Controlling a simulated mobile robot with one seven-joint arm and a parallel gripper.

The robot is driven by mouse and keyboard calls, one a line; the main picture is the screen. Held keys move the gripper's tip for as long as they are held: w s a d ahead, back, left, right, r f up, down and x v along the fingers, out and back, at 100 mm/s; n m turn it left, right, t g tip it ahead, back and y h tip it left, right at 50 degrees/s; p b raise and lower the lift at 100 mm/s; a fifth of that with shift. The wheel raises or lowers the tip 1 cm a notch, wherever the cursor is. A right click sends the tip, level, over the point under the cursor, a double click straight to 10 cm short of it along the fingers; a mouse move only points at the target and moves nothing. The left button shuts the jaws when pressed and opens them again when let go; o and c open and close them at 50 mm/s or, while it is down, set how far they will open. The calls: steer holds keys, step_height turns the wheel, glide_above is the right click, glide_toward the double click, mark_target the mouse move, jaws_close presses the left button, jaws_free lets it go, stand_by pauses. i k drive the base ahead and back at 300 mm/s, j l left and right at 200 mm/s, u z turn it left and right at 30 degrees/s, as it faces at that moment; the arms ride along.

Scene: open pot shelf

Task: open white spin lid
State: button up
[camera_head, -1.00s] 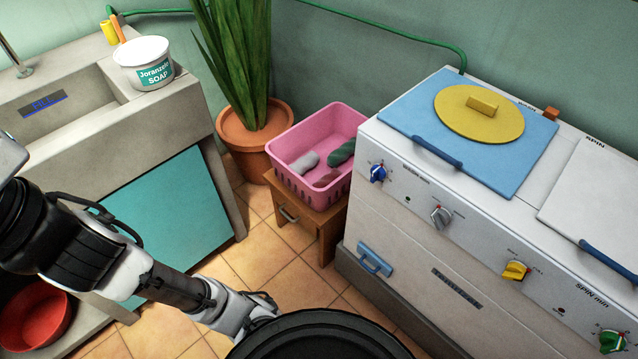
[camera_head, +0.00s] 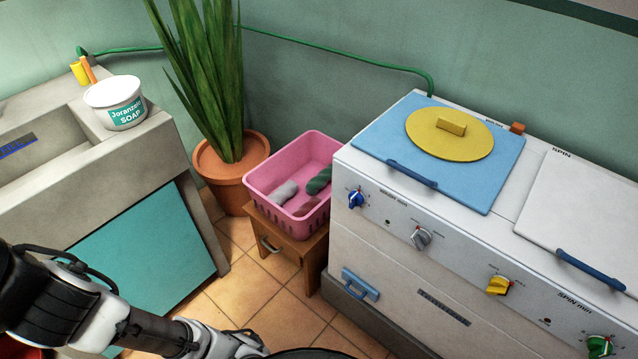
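The white spin lid (camera_head: 585,213) lies flat and closed on the right part of the washing machine's top, beside the printed word SPIN. Its blue handle (camera_head: 591,269) runs along its front edge. The lid's right side is cut off by the picture edge. My arm reaches in from the lower left, low over the floor and well away from the lid. My gripper is not clearly visible; the arm's end runs down to the bottom edge beside a dark round shape.
A blue lid (camera_head: 439,150) with a yellow round cover (camera_head: 449,133) is on the machine's left. Knobs line its front. A pink basket (camera_head: 294,186) of cloths stands on a wooden stool (camera_head: 284,248). A potted plant (camera_head: 225,172) and sink counter are left. Tiled floor shows between.

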mark_target(584, 215)
steer(key=z, duration=0.4)
steer(key=l+z, duration=0.15)
steer(key=z, duration=0.6)
steer(key=l+z, duration=0.1)
steer(key=z, duration=0.25)
steer(key=i, duration=0.05)
